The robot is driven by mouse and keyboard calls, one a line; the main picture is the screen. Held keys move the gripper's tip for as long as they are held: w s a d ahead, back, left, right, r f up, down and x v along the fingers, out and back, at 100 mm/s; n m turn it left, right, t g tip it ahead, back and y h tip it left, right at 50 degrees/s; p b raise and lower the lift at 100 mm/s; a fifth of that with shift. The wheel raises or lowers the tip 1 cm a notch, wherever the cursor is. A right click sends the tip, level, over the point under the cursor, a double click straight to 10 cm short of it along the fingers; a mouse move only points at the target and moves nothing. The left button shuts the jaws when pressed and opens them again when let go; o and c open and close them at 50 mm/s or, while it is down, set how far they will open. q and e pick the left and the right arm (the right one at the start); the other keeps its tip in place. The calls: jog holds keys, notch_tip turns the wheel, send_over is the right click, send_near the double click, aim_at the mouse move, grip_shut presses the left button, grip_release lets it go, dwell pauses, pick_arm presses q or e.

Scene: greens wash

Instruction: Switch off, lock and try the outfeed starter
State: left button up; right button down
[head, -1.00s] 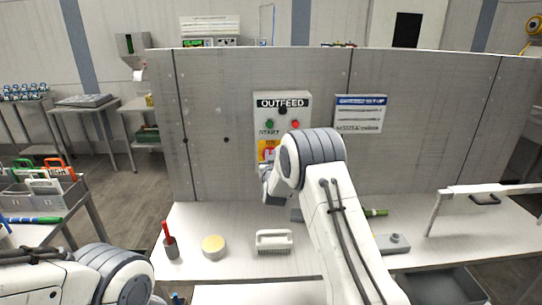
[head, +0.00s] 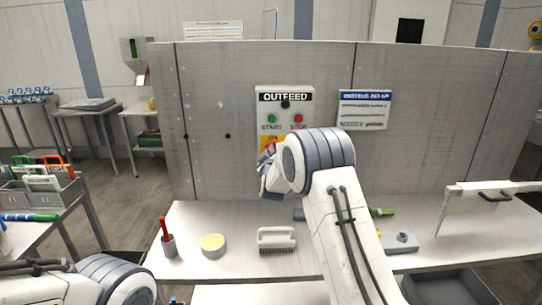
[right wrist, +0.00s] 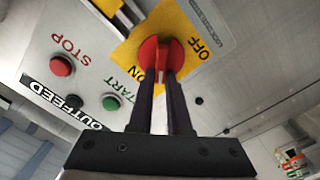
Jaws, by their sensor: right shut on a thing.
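The outfeed starter (head: 304,108) is a grey box on the upright panel, with a green START button (head: 272,119) and a red STOP button (head: 298,119). Below them is a yellow plate (right wrist: 185,22) marked ON and OFF, with a red rotary handle (right wrist: 148,52) on it. My right gripper (right wrist: 161,62) is shut on the red handle, one dark finger on each side. I cannot tell which mark the handle points to. In the head view my right gripper (head: 268,172) partly hides the plate. My left arm shows at lower left; its gripper is out of view.
A grey caddy (head: 68,193) with several coloured items stands on the left side table. On the bench below the panel are a cup with a red handle (head: 168,245), a yellow-topped round item (head: 213,245) and a white brush (head: 276,238). A sign (head: 363,110) hangs right of the starter.

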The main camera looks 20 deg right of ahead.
jog(key=n, duration=0.3)
jog(key=f+n, duration=0.1)
jog(key=n, duration=0.2)
jog(key=n+b, duration=0.1)
jog(key=n, duration=0.2)
jog(key=shift+w+a+f, duration=0.1)
jog(key=shift+a+f, duration=0.05)
jog(key=shift+a, duration=0.15)
jog(key=shift+n, duration=0.3)
jog(key=c, duration=0.9)
grip_release()
jog(key=shift+o, duration=0.2)
jog(key=b+v, duration=0.3)
jog(key=v, duration=0.7)
jog(key=shift+s, duration=0.3)
jog(key=shift+a, duration=0.1)
